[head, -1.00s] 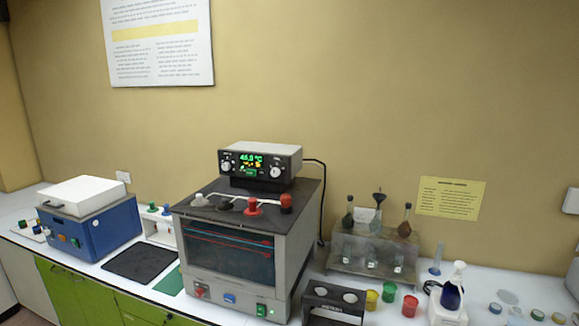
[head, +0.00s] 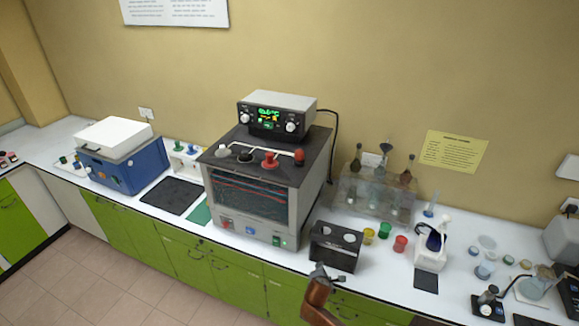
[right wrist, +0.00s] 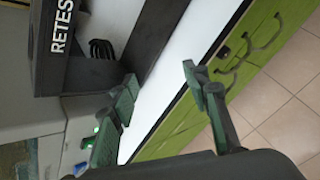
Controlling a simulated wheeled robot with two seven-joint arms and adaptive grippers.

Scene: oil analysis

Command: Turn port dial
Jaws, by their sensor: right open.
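A grey bath with a dark glass front (head: 247,192) stands on the bench in the head view. Several knobs sit on its top: a pale one (head: 223,151), a black one (head: 245,156) and red ones (head: 270,160). A control unit (head: 276,114) on top has a lit green display and white dials at its left (head: 245,118) and right (head: 291,127). I cannot tell which knob is the port dial. My right gripper (head: 319,272) is in front of the bench, right of the bath and apart from the knobs. Its fingers (right wrist: 159,78) are open and empty in the right wrist view. My left gripper is out of view.
A black "RETEST" box (head: 335,247) stands close beyond my right gripper; it also shows in the right wrist view (right wrist: 52,50). A blue machine (head: 125,165) is at the left.

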